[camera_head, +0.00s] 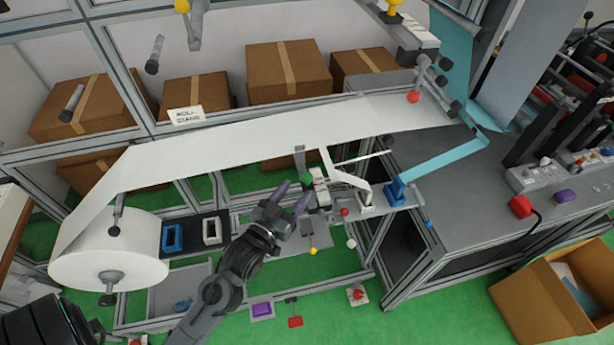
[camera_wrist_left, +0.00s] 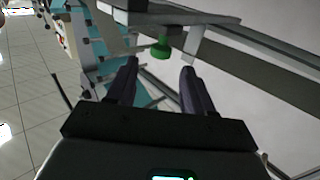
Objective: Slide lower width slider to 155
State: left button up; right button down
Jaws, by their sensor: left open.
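My left gripper (camera_head: 294,196) is open, its two purple-grey fingers pointing up and right at a small slider assembly under the white web. In the left wrist view the open fingers (camera_wrist_left: 160,82) stand either side of a green knob (camera_wrist_left: 161,47), which is beyond the fingertips. The green knob also shows in the head view (camera_head: 306,178), just by the fingertips. I cannot tell whether the fingers touch it. A light block (camera_head: 321,190) sits beside the knob. No scale numbers are readable. My right gripper is not in view.
A white web (camera_head: 250,133) runs from the large roll (camera_head: 110,262) at left to rollers at upper right. A blue clamp (camera_head: 397,190) and a red knob (camera_head: 344,211) are right of the gripper. A grey table (camera_head: 470,195) stands at right.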

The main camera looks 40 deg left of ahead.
aim_at(304, 180)
pick_arm(q)
jog(key=shift+w+a, duration=0.2)
jog(key=shift+w, duration=0.95)
jog(key=shift+w+a, duration=0.2)
jog(key=shift+w, duration=0.9)
jog(key=shift+w+a, duration=0.2)
jog(key=shift+w, duration=0.95)
grip_shut()
